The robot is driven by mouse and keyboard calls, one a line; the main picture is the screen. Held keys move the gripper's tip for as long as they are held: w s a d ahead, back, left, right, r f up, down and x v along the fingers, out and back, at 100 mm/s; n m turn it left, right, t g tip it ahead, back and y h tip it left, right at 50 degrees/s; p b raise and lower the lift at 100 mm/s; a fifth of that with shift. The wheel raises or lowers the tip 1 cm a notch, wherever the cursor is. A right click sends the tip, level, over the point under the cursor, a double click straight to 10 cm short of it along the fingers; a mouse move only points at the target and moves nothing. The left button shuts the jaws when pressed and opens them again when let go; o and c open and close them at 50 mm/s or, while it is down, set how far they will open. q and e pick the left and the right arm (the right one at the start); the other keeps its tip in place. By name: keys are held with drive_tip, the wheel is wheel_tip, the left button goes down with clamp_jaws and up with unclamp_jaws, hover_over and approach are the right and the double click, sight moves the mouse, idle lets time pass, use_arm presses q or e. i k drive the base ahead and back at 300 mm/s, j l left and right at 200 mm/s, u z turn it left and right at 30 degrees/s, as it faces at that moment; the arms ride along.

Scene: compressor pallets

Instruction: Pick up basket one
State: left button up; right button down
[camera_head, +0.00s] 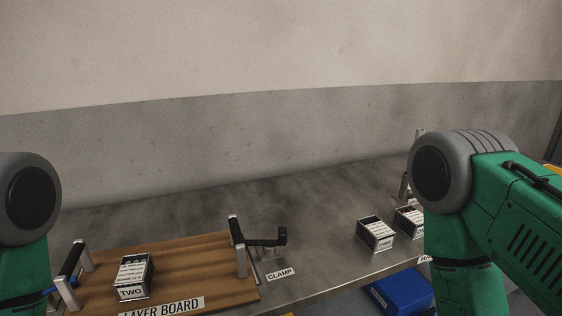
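A small dark metal basket with a white label (374,234) stands on the metal table at the right. A similar basket (407,219) stands behind it to the right, partly hidden by my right arm. Their label words are too small to read surely, so I cannot tell which is basket one. A basket labelled TWO (133,277) stands on the wooden layer board (200,262) at the left. Green and grey links of my arms show at both sides. Neither gripper is in view.
The layer board has a handle (73,268) at its left and one (237,245) at its right. A black clamp (268,238) stands beside it, near a CLAMP label. A blue bin (400,292) sits below the table edge. The table (318,235) is clear between clamp and right baskets.

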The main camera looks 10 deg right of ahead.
sight(409, 220)
drive_tip(key=z, duration=0.25)
drive_tip(key=l+z, duration=0.3)
drive_tip(key=i+l+z, duration=0.15)
drive_tip(key=z, duration=0.2)
drive_tip(key=i+l+z, duration=0.15)
drive_tip(key=l+z, duration=0.15)
drive_tip(key=l, duration=0.1)
